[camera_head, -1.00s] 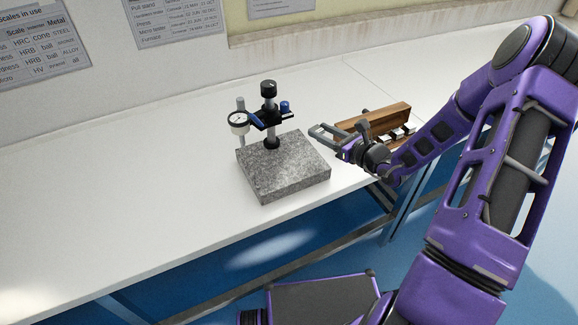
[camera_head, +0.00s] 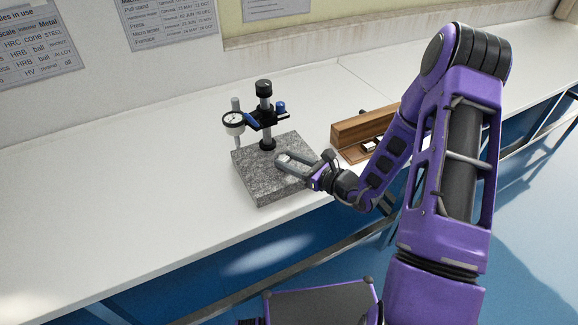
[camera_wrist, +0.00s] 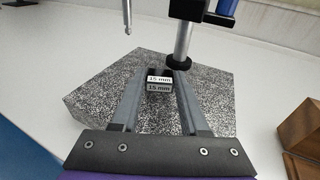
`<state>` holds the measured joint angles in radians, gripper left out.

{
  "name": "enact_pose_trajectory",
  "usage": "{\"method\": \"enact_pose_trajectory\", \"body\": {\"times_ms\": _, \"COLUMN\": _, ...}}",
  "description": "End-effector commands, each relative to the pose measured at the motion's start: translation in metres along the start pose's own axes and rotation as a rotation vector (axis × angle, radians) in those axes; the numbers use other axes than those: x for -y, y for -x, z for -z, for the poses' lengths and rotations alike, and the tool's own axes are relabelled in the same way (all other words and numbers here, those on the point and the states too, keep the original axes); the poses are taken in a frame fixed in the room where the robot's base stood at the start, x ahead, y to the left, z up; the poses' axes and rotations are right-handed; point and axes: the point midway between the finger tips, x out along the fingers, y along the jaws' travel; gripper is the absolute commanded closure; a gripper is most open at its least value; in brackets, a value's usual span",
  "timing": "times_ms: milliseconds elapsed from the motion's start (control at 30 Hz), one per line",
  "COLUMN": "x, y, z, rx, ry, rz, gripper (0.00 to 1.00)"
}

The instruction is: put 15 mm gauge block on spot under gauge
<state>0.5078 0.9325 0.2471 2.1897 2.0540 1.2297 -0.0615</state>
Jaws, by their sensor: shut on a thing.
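The 15 mm gauge block (camera_wrist: 159,84) shows in the wrist view between my fingertips, its label reading "15 mm". My gripper (camera_head: 283,163) is shut on it, over the granite plate (camera_head: 262,188). I cannot tell whether the block touches the plate. The dial gauge (camera_head: 233,121) hangs from a post on the plate, to the left of the block in the head view. Its probe tip (camera_wrist: 128,30) shows ahead and left of the block in the wrist view. The spot under the gauge cannot be made out.
The gauge's post (camera_head: 266,115) stands at the back of the plate, close ahead of my gripper. A wooden block rack (camera_head: 362,127) stands to the right, partly behind my arm. The white bench (camera_head: 130,180) is clear on the left.

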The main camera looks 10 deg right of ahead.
Motion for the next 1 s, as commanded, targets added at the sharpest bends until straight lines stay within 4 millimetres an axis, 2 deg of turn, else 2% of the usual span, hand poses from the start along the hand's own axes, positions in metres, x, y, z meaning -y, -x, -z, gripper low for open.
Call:
{"method": "enact_pose_trajectory", "body": {"times_ms": 33, "x": 0.000, "y": -0.002, "z": 0.009, "rx": 0.001, "ry": -0.002, "rz": -0.001, "gripper": 1.00}}
{"method": "enact_pose_trajectory", "body": {"times_ms": 100, "x": 0.000, "y": -0.002, "z": 0.014, "rx": 0.001, "ry": 0.001, "rz": 0.000, "gripper": 1.00}}
{"method": "enact_pose_trajectory", "body": {"times_ms": 500, "x": 0.000, "y": -0.003, "z": 0.019, "rx": 0.001, "ry": 0.001, "rz": 0.000, "gripper": 1.00}}
{"method": "enact_pose_trajectory", "body": {"times_ms": 533, "x": 0.000, "y": -0.003, "z": 0.019, "rx": 0.000, "ry": 0.001, "rz": 0.000, "gripper": 0.54}}
{"method": "enact_pose_trajectory", "body": {"times_ms": 667, "x": 0.000, "y": -0.003, "z": 0.018, "rx": 0.000, "ry": 0.001, "rz": 0.000, "gripper": 0.31}}
{"method": "enact_pose_trajectory", "body": {"times_ms": 700, "x": 0.000, "y": -0.003, "z": 0.018, "rx": 0.000, "ry": 0.001, "rz": 0.000, "gripper": 0.26}}
{"method": "enact_pose_trajectory", "body": {"times_ms": 1000, "x": 0.000, "y": -0.003, "z": 0.016, "rx": 0.000, "ry": 0.001, "rz": 0.000, "gripper": 0.26}}
